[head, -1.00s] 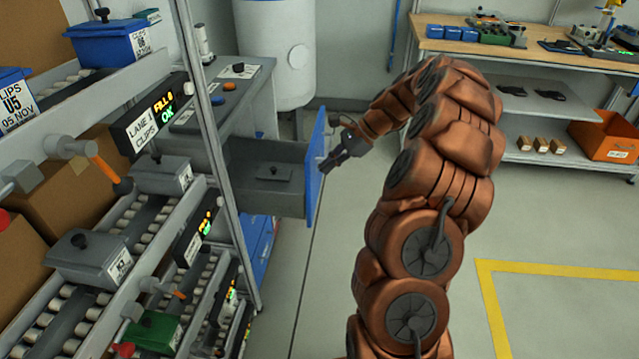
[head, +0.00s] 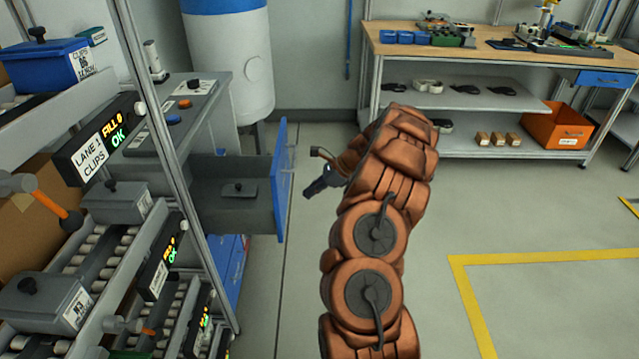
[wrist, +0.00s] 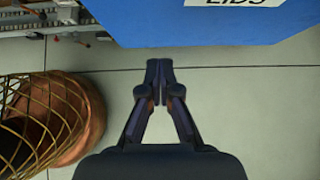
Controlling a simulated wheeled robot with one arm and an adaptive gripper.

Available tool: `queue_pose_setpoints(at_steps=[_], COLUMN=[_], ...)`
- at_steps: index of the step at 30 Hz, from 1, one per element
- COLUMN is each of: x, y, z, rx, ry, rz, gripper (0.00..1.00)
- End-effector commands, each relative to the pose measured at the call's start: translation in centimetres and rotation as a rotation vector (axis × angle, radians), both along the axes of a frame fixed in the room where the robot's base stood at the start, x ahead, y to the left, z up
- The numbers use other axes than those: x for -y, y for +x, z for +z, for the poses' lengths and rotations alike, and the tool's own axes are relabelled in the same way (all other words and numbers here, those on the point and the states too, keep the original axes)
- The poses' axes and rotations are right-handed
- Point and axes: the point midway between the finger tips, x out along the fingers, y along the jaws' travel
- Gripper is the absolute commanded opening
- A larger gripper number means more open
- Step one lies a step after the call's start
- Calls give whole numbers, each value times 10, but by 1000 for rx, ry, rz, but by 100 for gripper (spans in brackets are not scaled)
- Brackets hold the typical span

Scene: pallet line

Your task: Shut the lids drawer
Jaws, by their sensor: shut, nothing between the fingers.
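The lids drawer (head: 279,180) stands pulled out from the grey cabinet, its blue front facing right. A grey lid with a knob (head: 239,190) lies inside it. In the wrist view the blue front (wrist: 200,22) shows at the top, with part of a white label reading LIDS. My gripper (head: 308,195) is just right of the drawer front, in front of its outer face, with a small gap showing between them. In the wrist view my gripper (wrist: 159,65) has its fingertips together and nothing between them, pointing toward the blue front.
The grey cabinet (head: 212,110) holds the drawer, with blue drawers (head: 228,265) below. A roller rack with a grey post (head: 165,150) stands at the left. A white tank (head: 228,70) is behind. A workbench (head: 470,55) is at the back right. The floor at right is clear.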

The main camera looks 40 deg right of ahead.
Motion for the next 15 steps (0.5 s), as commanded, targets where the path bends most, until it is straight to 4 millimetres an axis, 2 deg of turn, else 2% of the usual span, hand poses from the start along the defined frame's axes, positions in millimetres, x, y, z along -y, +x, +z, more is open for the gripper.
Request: queue_pose_setpoints(at_steps=[5,9,15], x=[-17,-32,-44], y=[14,28,38], z=[-21,-18,-18], rx=[0,1,2], ry=[-1,-3,0], rz=[2,4,3], gripper=[0,0,0])
